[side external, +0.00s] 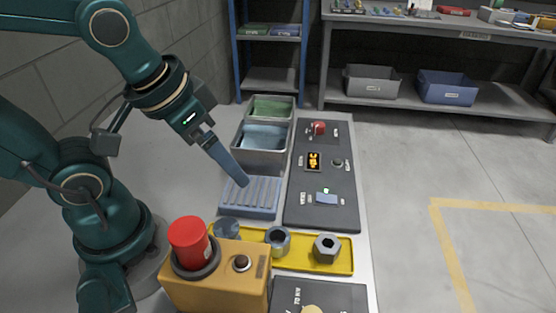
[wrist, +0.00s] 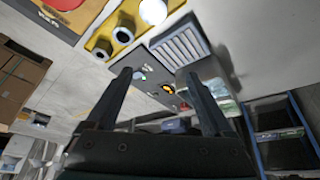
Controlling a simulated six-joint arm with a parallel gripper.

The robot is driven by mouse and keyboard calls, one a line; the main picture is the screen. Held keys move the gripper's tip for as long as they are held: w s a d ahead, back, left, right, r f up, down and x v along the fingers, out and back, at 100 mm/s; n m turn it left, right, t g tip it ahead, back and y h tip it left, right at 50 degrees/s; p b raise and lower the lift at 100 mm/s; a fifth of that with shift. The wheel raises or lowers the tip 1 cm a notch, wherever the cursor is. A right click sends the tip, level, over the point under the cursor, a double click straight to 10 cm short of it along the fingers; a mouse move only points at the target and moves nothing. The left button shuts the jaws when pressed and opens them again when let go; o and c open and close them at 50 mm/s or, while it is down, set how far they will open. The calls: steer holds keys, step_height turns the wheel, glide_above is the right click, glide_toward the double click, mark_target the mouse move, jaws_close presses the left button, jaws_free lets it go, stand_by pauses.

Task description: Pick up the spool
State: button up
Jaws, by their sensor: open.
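A yellow tray (side external: 305,263) near the front holds three grey metal parts in a row. The middle one, a short round piece with a wide hole (side external: 278,241), looks most like the spool, but I cannot be sure. Beside it are a blue-grey cylinder (side external: 227,230) and a hexagonal nut (side external: 327,248). In the wrist view the tray (wrist: 134,24) and the holed piece (wrist: 123,34) show at the top. My gripper (side external: 241,183) points down over the ribbed blue block, behind the tray. Its fingers (wrist: 158,75) are spread and empty in the wrist view.
The ribbed blue block (side external: 250,198) lies below my gripper. An orange box (side external: 215,285) with a tall red button (side external: 188,240) stands left of the tray's front. A dark panel (side external: 320,215) with small fittings lies right; bins (side external: 263,155) stand behind.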

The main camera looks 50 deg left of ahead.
mark_target(227, 226)
steer(key=f+g, duration=0.1)
steer(key=f, duration=0.1)
steer(key=s+d+f+g, duration=0.1)
steer(key=f+g, duration=0.1)
steer(key=f, duration=0.1)
steer(key=d+f+g, duration=0.1)
steer(key=f, duration=0.1)
steer(key=shift+s+f+m, duration=0.2)
steer(key=shift+s+m, duration=0.1)
steer(key=shift+m, duration=0.1)
steer(key=shift+s+f+g, duration=0.3)
steer(key=shift+f+g, duration=0.1)
steer(key=shift+w+f, duration=0.1)
steer(key=shift+f, duration=2.3)
jaws_close()
steer(key=shift+r, duration=0.15)
